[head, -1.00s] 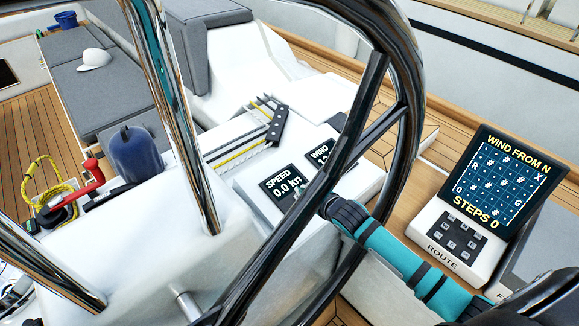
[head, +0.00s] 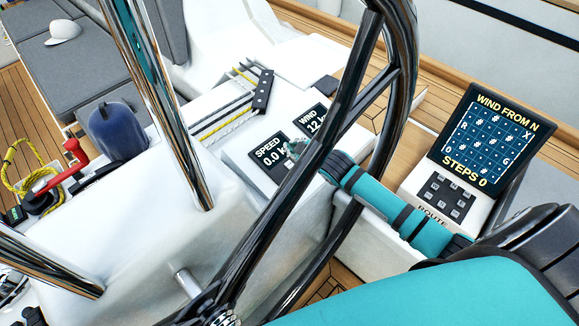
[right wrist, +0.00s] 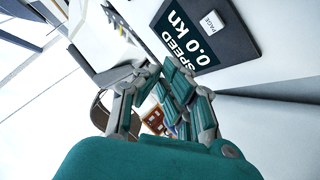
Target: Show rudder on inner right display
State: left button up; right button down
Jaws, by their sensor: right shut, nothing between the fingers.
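Two small dark displays sit side by side on the white console pod, seen behind the wheel in the head view. The left display (head: 270,158) reads "SPEED 0.0 kn"; the right display (head: 311,117) reads "WIND 12 k", its edge covered by a wheel spoke. My right gripper (head: 297,149) is small and partly hidden behind the spoke, by the right edge of the speed display. In the right wrist view the gripper (right wrist: 155,88) is shut and empty. Beyond it is the speed display (right wrist: 187,40) with a grey PAGE button (right wrist: 212,22). My left gripper is not in view.
The dark steering wheel (head: 277,197) crosses in front of the displays, and a chrome post (head: 167,110) stands left of them. A ROUTE panel (head: 486,138) with a grid screen and buttons is at the right. A red handle (head: 75,150) and yellow rope lie left.

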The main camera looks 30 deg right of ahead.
jog(key=b, duration=0.5)
send_over(290, 167)
jog(key=f, duration=0.5)
jog(key=shift+s+f, duration=0.15)
jog(key=shift+s, duration=0.15)
jog(key=shift+w+a+f+b, duration=0.1)
jog(key=shift+w+f+b, duration=0.1)
jog(key=shift+f, duration=0.2)
jog(key=shift+w+f+b, duration=0.1)
jog(key=shift+f+b, duration=0.1)
jog(key=shift+f, duration=0.2)
jog(key=shift+f, duration=0.15)
jog(key=shift+f, duration=0.25)
jog(key=shift+w+f+b, duration=0.15)
jog(key=shift+f+b, duration=0.2)
jog(key=shift+f, duration=0.1)
dwell(0.3)
dwell(0.4)
jog(key=shift+s+r+p, duration=0.2)
jog(key=shift+r+p, duration=0.65)
jog(key=shift+p, duration=0.25)
